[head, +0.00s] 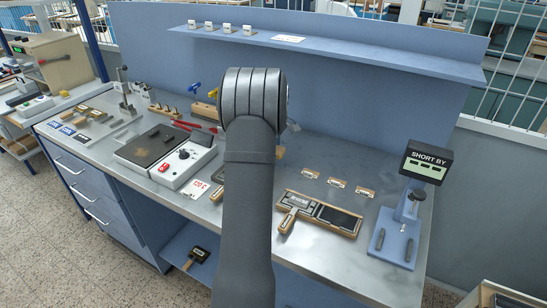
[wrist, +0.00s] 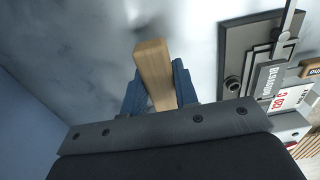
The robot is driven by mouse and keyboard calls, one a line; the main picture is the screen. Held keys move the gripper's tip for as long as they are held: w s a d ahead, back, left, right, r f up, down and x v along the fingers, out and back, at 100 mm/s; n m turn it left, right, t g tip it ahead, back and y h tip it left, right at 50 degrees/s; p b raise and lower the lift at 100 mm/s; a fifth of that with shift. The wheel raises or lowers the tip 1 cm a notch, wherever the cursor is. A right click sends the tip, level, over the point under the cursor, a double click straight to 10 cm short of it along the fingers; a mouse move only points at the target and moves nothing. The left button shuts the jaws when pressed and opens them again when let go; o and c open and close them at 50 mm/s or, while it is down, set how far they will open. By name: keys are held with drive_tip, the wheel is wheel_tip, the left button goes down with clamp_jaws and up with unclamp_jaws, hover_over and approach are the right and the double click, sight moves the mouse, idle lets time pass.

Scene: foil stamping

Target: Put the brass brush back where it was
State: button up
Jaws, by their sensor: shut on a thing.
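In the wrist view my gripper (wrist: 157,70) has its two blue fingers closed on the sides of a plain wooden bar (wrist: 151,54). I take the bar to be the wooden body of the brass brush. No bristles show, so which way they face cannot be told. The bar sticks out a little past the fingertips, over the bare metal bench top (wrist: 85,40). Whether it touches the bench is unclear. In the head view my arm hides the gripper and most of what it holds.
A hot plate (head: 155,146) with a white control box (head: 186,170) stands left of my arm. Right of it lie a wooden-edged tool (head: 325,215), small labelled blocks (head: 337,183) and a blue stand (head: 398,238) under a "SHORT BY" display (head: 426,162). A shelf (head: 350,55) overhangs the back.

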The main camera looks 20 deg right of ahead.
drive_tip(key=shift+f, duration=1.9)
drive_tip(key=shift+f, duration=0.2)
drive_tip(key=o, duration=0.9)
drive_tip(key=shift+o, duration=0.2)
wheel_tip(320, 180, up, 12)
drive_tip(key=shift+r, duration=0.2)
